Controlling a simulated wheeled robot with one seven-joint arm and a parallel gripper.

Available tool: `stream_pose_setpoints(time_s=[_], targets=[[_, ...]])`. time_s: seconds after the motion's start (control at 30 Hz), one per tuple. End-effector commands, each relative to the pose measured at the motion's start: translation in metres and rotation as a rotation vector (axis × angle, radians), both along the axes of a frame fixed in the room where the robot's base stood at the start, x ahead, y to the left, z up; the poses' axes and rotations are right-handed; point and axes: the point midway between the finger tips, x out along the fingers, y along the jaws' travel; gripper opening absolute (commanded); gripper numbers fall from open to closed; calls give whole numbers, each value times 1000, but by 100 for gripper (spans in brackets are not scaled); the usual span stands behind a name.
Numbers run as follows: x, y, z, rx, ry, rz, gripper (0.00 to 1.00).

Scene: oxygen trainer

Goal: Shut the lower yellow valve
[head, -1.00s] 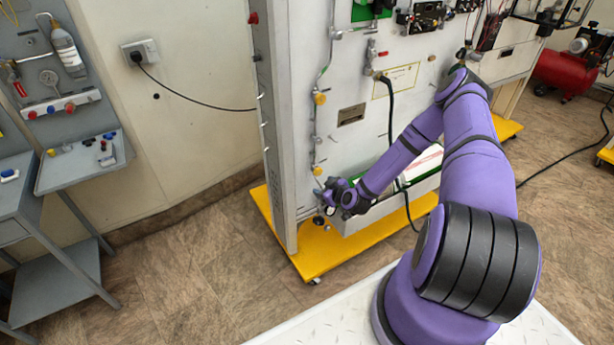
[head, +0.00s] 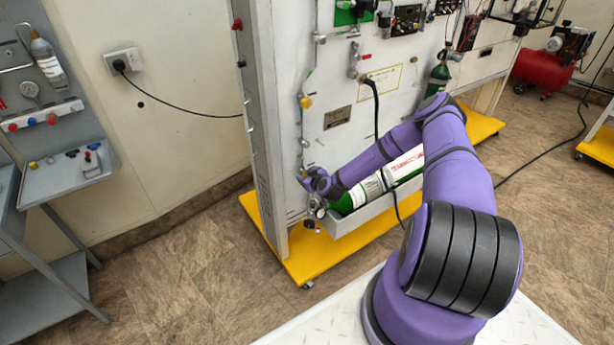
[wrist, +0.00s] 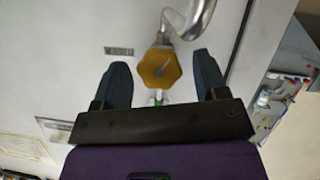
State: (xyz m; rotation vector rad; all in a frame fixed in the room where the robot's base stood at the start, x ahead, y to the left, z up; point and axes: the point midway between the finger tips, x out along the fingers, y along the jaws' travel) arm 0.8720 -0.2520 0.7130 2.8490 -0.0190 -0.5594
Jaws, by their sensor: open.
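In the wrist view a yellow, lobed valve knob (wrist: 159,68) with a pale pointer mark sits between the two dark fingers of my gripper (wrist: 162,78). The fingers stand apart on either side, with a visible gap to the knob. Whether the fingertips reach to its depth is hard to tell. In the head view my gripper (head: 309,181) is at the lower left of the white panel, covering most or all of the lower valve there. The upper yellow valve (head: 306,102) is in plain view above it on the same pipe line.
A curved metal pipe (wrist: 190,20) runs close beside the knob. A green cylinder (head: 350,200) lies in a tray (head: 345,225) just right of my gripper. A black hose (head: 376,110) hangs down the panel (head: 345,75). The yellow base (head: 300,265) juts out below.

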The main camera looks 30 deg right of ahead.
Motion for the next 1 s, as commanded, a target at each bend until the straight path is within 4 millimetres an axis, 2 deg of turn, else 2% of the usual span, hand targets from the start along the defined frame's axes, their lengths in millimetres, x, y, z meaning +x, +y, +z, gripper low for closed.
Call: stream_pose_setpoints(time_s=[0.37,0.6,0.8,1.0], targets=[[5,0,-3,0,1,1,67],[5,0,-3,0,1,1,17],[5,-1,-2,24,1,1,17],[6,-2,-1,147,3,1,17]])
